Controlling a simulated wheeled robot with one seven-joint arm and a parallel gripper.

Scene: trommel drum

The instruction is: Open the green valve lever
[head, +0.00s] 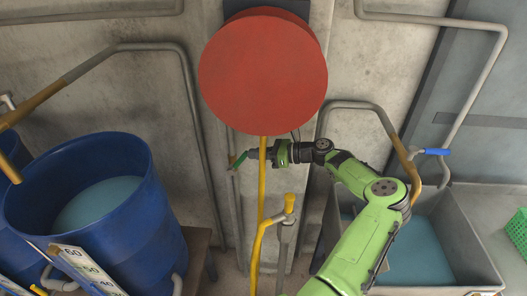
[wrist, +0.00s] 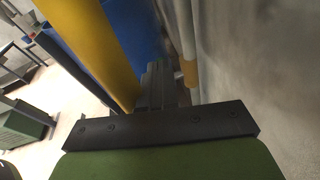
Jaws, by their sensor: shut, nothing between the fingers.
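The green valve lever (head: 238,161) shows in the head view as a small tilted green bar on a thin grey pipe, left of the yellow pipe (head: 262,185) below the red drum. My gripper (head: 249,154) points left, with its tip close to the lever's right side. Whether it touches the lever I cannot tell. In the wrist view the fingers of my gripper (wrist: 155,85) are together with nothing between them. A thick yellow pipe (wrist: 92,45) passes just left of the fingers there.
The red round drum (head: 262,72) hangs above my gripper. A blue barrel (head: 150,205) of liquid stands at left. A grey tank (head: 465,245) with a blue valve handle (head: 437,152) above it is at right. Grey pipes run along the concrete wall.

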